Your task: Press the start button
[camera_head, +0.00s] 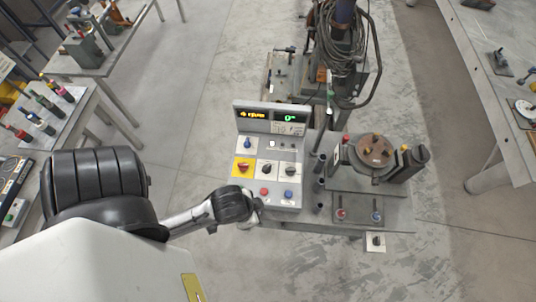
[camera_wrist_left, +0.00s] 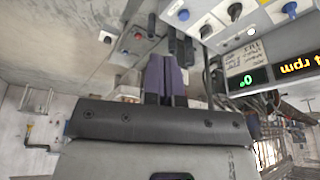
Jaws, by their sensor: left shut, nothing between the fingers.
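The grey control panel (camera_head: 235,190) stands in the middle of the head view, with a red button (camera_head: 264,191) and a blue button (camera_head: 288,194) on its bottom row. No readable label shows which button is start. My left gripper (camera_head: 258,208) is shut and empty at the panel's lower left corner, close to the red button; contact cannot be told. In the left wrist view its closed fingers (camera_wrist_left: 165,75) point toward the panel, whose blue button (camera_wrist_left: 184,15) shows at the top. The red button is not clearly seen there. My right gripper is out of view.
The panel also has a red knob on yellow (camera_head: 243,167), black knobs (camera_head: 267,170), and a display (camera_head: 268,115). A round positioner table (camera_head: 374,150) stands to the right, above a small box with red and blue buttons (camera_head: 358,221). Workbenches flank both sides.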

